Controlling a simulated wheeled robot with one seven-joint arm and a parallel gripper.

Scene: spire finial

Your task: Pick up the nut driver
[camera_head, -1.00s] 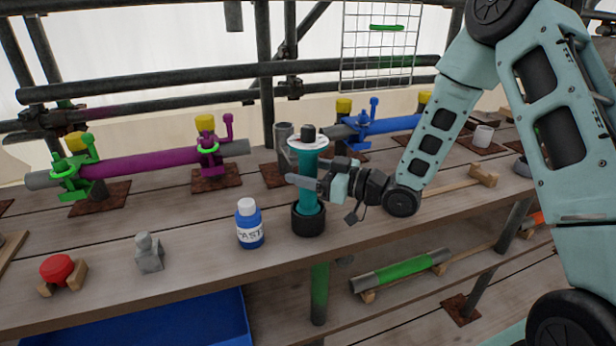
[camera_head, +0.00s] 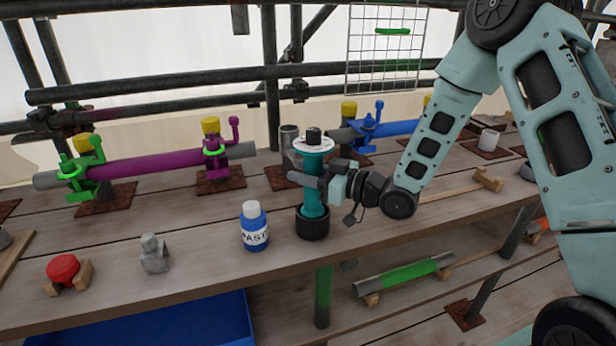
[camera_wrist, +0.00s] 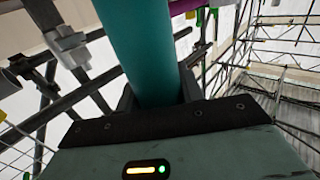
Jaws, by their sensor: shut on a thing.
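The nut driver appears to be the upright teal cylinder (camera_head: 314,168) with a white collar and black top in the head view. Its lower end meets a wide black ring or cup (camera_head: 312,225) at the bench's front edge. My gripper (camera_head: 313,183) reaches in from the right and is shut on the teal shaft at mid-height. In the wrist view the teal shaft (camera_wrist: 150,50) runs down between my fingers; its lower end is hidden there.
A blue paste bottle (camera_head: 254,228) stands just left of it. A grey fitting (camera_head: 154,254) and red knob (camera_head: 63,268) lie farther left on the bench (camera_head: 200,275). Behind are a purple pipe (camera_head: 150,165) and blue pipe (camera_head: 385,129) in clamps. A blue bin (camera_head: 160,322) is below.

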